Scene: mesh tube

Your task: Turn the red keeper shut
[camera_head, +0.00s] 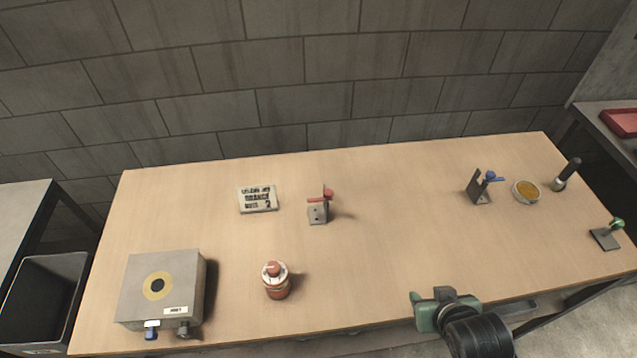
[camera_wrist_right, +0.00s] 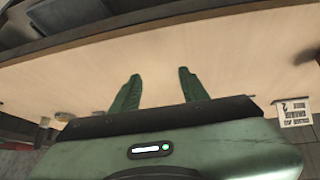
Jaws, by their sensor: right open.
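The red keeper (camera_head: 318,200) is a small red lever with a round knob. It is mounted on a grey upright bracket (camera_head: 318,213) near the middle of the table and appears to lie roughly level across it. My right gripper (camera_head: 416,298), green with a dark wrist, is over the front edge of the table, to the right of the keeper and nearer to me, well apart from it. In the right wrist view its two green fingers (camera_wrist_right: 159,76) are spread with nothing between them. The keeper cannot be made out in that view. My left gripper is not in view.
A red-and-white jar (camera_head: 276,281) stands in front, and a grey box (camera_head: 163,287) at front left. A blue-levered bracket (camera_head: 480,188), a yellow dish (camera_head: 526,191) and a green-knobbed bracket (camera_head: 606,238) are at right. The table's middle right is clear.

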